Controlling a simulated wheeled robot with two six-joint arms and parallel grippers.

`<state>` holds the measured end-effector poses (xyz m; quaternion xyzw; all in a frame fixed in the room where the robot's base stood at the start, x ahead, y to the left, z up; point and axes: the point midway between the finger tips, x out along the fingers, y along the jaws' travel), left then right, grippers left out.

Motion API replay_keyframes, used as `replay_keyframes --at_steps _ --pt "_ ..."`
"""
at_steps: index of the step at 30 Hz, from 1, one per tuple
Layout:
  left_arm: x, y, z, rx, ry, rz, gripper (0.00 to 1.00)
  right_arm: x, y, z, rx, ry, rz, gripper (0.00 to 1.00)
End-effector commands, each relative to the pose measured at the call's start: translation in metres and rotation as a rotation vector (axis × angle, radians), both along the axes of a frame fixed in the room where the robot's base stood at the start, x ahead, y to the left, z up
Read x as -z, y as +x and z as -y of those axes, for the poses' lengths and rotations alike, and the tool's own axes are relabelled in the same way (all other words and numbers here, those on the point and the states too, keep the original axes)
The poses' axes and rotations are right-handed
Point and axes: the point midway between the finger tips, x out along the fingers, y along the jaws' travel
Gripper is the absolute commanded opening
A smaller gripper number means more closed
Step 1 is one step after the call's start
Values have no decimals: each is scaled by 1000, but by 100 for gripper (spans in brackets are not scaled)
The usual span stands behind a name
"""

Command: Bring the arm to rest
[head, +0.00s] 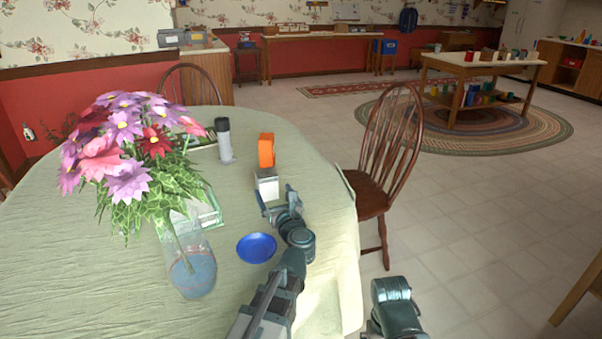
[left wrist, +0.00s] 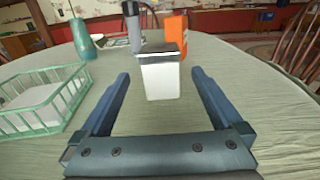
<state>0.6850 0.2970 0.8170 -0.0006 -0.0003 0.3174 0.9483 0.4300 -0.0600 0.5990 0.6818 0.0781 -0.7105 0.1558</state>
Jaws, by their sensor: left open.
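My left gripper (head: 278,205) reaches over the table near its right edge. It also shows in the left wrist view (left wrist: 159,85), where its two fingers are spread wide with nothing held between them. A white box with a dark top (left wrist: 160,77) stands on the table just beyond the fingertips; in the head view this white box (head: 267,185) is right past the gripper. My other arm (head: 391,300) shows only in part at the bottom of the head view, and its gripper is not in view.
The table (head: 325,270) also holds an orange object (head: 266,151), a grey bottle with a dark top (head: 223,140), a blue dish (head: 256,247), a flower vase (head: 188,265) and a green-rimmed basket (left wrist: 40,108). A wooden chair (head: 385,160) stands close to the table's right side.

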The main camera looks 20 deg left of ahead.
Motion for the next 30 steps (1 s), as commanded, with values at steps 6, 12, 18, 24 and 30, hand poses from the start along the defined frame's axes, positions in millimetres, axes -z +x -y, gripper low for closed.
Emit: replay_keyframes --at_steps 6,12,18,24,30 --pt "0 27 -19 -2 0 0 100 0 0 0 0 0 0 100" --pt "0 58 -42 -3 0 0 100 0 0 0 0 0 0 100" --pt "0 82 -61 -2 0 0 100 0 0 0 0 0 0 100" --pt "3 94 -71 0 0 0 100 3 0 0 0 0 0 100" --pt "1 94 -71 0 0 0 100 1 0 0 0 0 0 100"
